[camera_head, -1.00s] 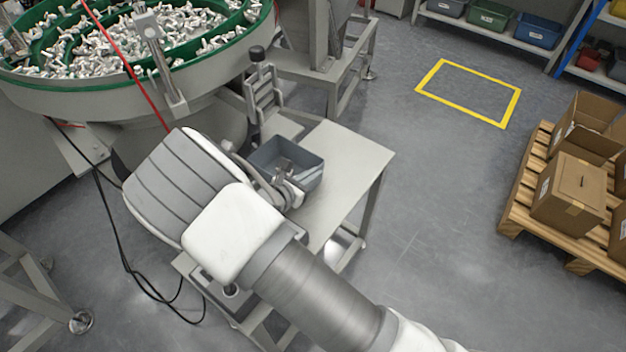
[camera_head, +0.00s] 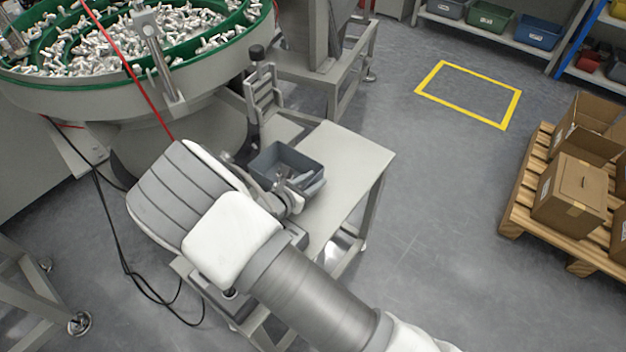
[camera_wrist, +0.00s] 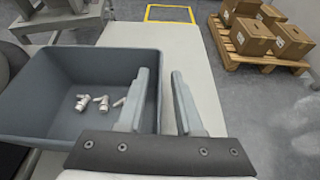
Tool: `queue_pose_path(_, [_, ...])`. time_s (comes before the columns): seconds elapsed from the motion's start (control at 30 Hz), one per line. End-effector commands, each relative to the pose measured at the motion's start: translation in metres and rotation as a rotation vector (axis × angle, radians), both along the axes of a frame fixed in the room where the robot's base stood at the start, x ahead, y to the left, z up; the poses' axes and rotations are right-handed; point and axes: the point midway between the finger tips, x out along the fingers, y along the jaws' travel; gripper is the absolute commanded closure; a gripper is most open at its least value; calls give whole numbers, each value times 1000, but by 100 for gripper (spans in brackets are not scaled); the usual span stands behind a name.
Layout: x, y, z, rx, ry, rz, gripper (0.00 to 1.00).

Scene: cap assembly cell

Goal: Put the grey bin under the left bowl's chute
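The grey bin (camera_head: 268,172) stands on the small light table beside the left bowl (camera_head: 120,92). A few silvery fittings lie on its floor in the wrist view (camera_wrist: 60,120). A dark upright, ladder-like piece that may be the chute (camera_head: 264,92) comes down from the bowl's side just behind the bin. My gripper (camera_head: 290,184) is at the bin's near right side. In the wrist view my gripper (camera_wrist: 166,105) is open, with one finger inside the bin and the other outside, astride the right wall. A gap shows between the fingers.
The table (camera_head: 350,160) is bare to the right of the bin. A machine stand (camera_head: 335,75) is behind it. Black cables hang at the left. A yellow floor outline (camera_head: 470,92) and a pallet (camera_head: 515,210) with cartons are at right.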

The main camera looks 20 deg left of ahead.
Motion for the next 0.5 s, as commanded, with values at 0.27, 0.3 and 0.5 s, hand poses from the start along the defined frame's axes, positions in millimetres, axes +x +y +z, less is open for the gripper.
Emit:
queue_pose_path(0.27, [-31, 9, 18, 2, 1, 3, 65])
queue_pose_path(0.3, [-39, 12, 22, 3, 2, 3, 65])
queue_pose_path(0.5, [-77, 22, 38, 2, 1, 3, 65])
